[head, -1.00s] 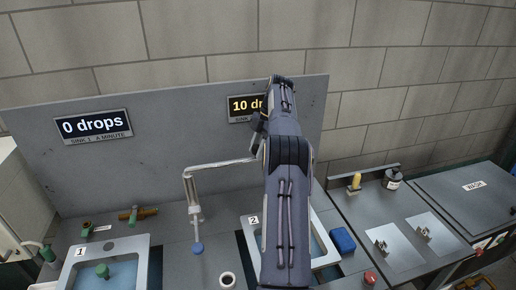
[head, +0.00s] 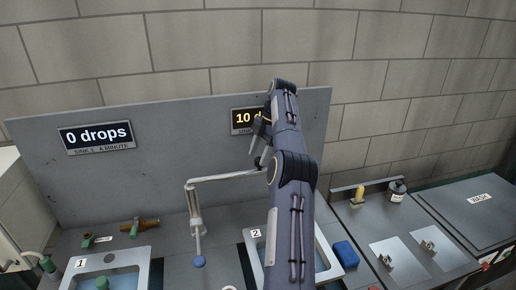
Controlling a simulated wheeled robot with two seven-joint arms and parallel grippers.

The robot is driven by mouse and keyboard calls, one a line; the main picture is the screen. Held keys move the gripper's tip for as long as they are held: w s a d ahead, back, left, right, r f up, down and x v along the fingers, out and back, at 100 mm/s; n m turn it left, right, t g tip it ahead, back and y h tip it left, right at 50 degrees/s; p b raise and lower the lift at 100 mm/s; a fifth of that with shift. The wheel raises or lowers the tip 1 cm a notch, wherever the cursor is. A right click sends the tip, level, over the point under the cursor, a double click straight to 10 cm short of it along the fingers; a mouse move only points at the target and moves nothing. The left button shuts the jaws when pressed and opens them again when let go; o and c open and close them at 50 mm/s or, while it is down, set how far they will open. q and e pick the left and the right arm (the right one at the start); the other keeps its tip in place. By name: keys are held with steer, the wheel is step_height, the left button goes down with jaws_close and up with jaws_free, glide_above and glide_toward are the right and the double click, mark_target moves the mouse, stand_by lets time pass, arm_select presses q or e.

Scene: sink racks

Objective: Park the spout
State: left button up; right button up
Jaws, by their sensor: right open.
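My left gripper is not in view.
The display over sink 1 (head: 97,135) reads "0 drops"; the one over sink 2 (head: 246,119) starts with "10". A brass tap (head: 140,225) lies behind sink 1.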

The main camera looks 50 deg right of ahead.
steer(key=s+a+r+b, duration=0.4)
steer(key=s+a+r, duration=0.3)
steer(key=a+r, duration=0.3)
steer(key=shift+s+a+r, duration=0.2)
steer(key=shift+s+a, duration=0.2)
steer(key=shift+a, duration=0.4)
steer(key=a+f+m+t+h, duration=0.1)
steer(key=a+f+m, duration=0.15)
steer(key=a, duration=0.55)
steer(key=a+f+m, duration=0.1)
steer(key=a+m, duration=0.3)
steer(key=a, duration=0.4)
steer(key=s+a+f+m+t, duration=0.2)
steer(key=s+a+f+m, duration=0.6)
steer(key=a+f, duration=0.7)
steer(key=s, duration=0.2)
steer(key=shift+s+t+y, duration=0.3)
steer(key=shift+t+y, duration=0.1)
